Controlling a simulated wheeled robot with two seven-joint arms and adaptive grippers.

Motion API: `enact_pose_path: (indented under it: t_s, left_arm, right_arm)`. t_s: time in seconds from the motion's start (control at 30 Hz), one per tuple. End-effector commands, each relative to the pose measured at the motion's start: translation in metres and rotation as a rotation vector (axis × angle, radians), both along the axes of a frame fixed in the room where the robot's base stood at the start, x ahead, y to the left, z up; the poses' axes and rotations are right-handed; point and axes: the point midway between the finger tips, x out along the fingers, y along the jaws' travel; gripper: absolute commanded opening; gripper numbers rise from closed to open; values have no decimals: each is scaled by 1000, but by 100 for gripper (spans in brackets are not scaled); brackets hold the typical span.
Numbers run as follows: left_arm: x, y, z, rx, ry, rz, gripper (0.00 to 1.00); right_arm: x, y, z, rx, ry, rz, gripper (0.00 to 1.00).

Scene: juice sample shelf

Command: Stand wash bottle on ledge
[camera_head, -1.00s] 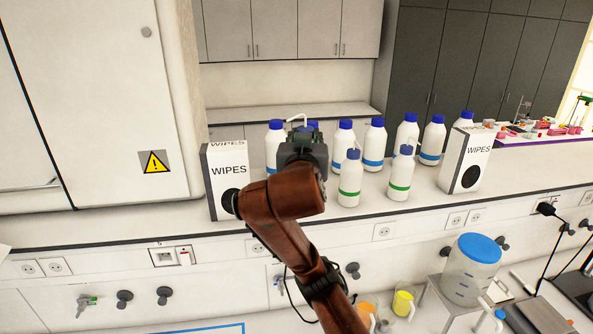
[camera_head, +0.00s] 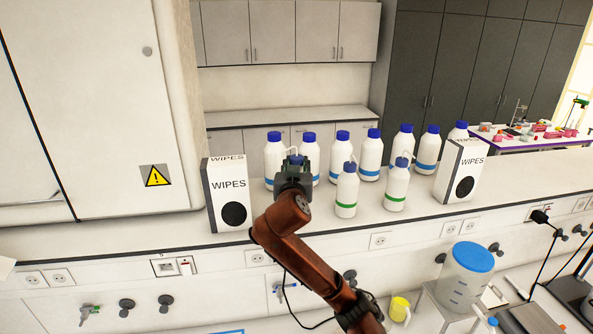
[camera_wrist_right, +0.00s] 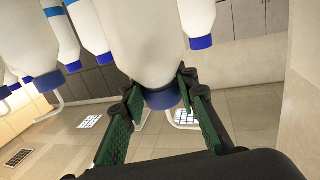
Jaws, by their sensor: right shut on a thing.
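My right gripper (camera_head: 293,166) is over the ledge (camera_head: 300,220), left of two green-banded wash bottles, a nearer one (camera_head: 346,194) and one further right (camera_head: 396,188). It is shut on a wash bottle at its blue cap (camera_wrist_right: 162,98). In the right wrist view, the held bottle's white body (camera_wrist_right: 160,40) shows upside down, with the green fingers on either side of the cap. In the head view the gripper hides most of this bottle; its white spout (camera_head: 291,149) shows above. Its base is hidden, so I cannot tell whether it touches the ledge. My left gripper is not in view.
Several blue-banded bottles (camera_head: 371,155) stand behind on the ledge. A left wipes box (camera_head: 226,190) and a right wipes box (camera_head: 461,170) flank the bottles. A large cabinet (camera_head: 100,110) stands at the left. Some bare ledge shows around the gripper.

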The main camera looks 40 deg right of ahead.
Motion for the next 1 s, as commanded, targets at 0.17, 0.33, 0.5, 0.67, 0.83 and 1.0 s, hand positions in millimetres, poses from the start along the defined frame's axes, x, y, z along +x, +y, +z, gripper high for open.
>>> enact_pose_path:
  t_s: [0.17,0.33,0.5,0.67,0.83,1.0]
  left_arm:
    - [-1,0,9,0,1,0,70]
    - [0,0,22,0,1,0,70]
    - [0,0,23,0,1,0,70]
    - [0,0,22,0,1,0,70]
    - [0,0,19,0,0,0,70]
    - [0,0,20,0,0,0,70]
  right_arm:
    - [6,-4,-12,-2,3,-1,0]
    - [5,-4,-29,-4,1,-1,0]
    - [5,-3,-36,-3,-3,1,0]
    - [5,-3,-37,-2,-2,1,0]
    - [5,-3,-42,0,-3,1,0]
    - [5,-3,-42,0,0,0,39]
